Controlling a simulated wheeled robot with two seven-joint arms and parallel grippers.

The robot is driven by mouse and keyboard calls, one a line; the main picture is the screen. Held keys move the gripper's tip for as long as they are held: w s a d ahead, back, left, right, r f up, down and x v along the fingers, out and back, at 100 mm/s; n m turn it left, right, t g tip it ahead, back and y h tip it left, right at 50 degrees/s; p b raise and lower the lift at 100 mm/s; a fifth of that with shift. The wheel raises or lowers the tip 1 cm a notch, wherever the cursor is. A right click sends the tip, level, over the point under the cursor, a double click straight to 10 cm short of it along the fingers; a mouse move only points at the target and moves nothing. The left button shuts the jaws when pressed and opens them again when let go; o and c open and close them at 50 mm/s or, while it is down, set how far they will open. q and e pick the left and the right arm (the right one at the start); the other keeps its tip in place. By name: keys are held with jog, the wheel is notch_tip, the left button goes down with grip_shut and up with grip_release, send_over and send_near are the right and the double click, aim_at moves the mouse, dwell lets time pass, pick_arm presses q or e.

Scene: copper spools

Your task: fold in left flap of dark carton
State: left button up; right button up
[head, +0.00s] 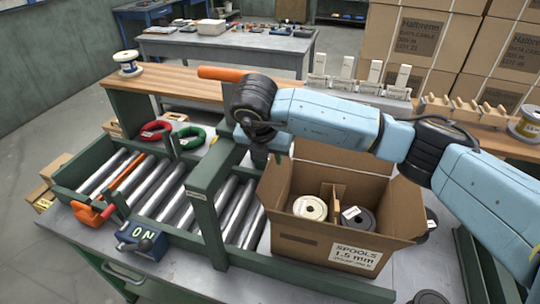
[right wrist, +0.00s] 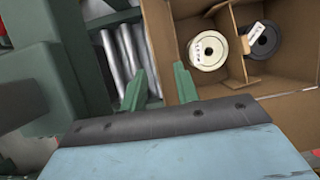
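The open brown carton (head: 300,240) stands on the bench beside the roller conveyor. Inside are a cream spool (head: 310,207) and a dark spool (head: 357,218), parted by a cardboard divider (head: 333,195). Its left flap (head: 272,184) stands up beside the rollers. My right gripper (head: 258,150) is above that flap, its fingertips partly hidden in the head view. In the right wrist view its two green fingers (right wrist: 158,85) are apart, with the carton's left side (right wrist: 160,40) showing between them. I cannot tell whether they touch it. My left gripper is not in view.
A green conveyor frame post (head: 207,200) stands close left of the carton. The rollers (head: 165,190) hold an orange rod. Red and green rings (head: 190,137) lie behind. A wooden shelf (head: 180,85) with white blocks runs behind the carton.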

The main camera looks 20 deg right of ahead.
jog(key=shift+x, duration=1.05)
